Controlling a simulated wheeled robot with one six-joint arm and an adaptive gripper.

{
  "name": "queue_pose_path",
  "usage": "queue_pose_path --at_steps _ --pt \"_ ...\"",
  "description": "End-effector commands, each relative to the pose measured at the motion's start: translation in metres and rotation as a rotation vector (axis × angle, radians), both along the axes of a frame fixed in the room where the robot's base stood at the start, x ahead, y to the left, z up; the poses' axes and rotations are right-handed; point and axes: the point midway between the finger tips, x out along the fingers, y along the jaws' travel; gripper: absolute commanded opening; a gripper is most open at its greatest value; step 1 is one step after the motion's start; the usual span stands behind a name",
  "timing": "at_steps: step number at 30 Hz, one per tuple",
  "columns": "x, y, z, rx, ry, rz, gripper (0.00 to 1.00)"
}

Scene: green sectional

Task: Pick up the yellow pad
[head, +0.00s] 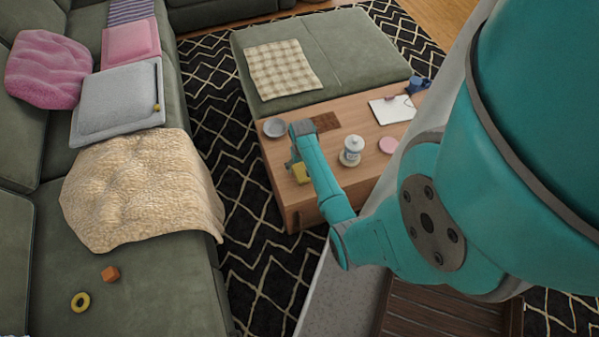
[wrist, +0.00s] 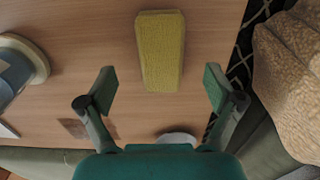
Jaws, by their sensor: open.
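The yellow pad (wrist: 161,52) is a rectangular block lying on the wooden table (wrist: 85,25) in the wrist view. In the head view the pad (head: 301,173) shows near the table's left front corner, partly beside my arm's end. My gripper (wrist: 158,88) is open in the wrist view, its two green-tipped fingers apart. The pad lies ahead of the fingertips, roughly centred between them, with nothing held. In the head view my gripper (head: 293,160) is small and mostly hidden by its own wrist, over the table edge near the pad.
A white jar (head: 351,151) stands right of my gripper. A grey bowl (head: 275,128), brown mat (head: 326,122), pink disc (head: 388,145) and white paper (head: 392,109) also lie on the table. The green sofa with a beige blanket (head: 140,190) is to the left, across a patterned rug (head: 225,120).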

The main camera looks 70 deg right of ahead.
Motion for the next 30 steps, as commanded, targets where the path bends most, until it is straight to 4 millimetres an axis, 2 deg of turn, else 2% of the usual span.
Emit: queue_pose_path --at_steps 4,13,23,24,26,30 --pt "0.001 0.000 -0.009 0.001 0.001 0.000 0.92" --pt "0.002 0.000 -0.047 0.001 0.001 0.000 0.92" --pt "0.002 0.000 -0.054 -0.001 -0.001 0.000 0.92" --pt "0.002 0.000 -0.054 -0.001 -0.001 0.000 0.89" --pt "0.002 0.000 -0.054 -0.001 -0.001 0.000 0.74" --pt "0.002 0.000 -0.054 -0.001 -0.001 0.000 0.39"
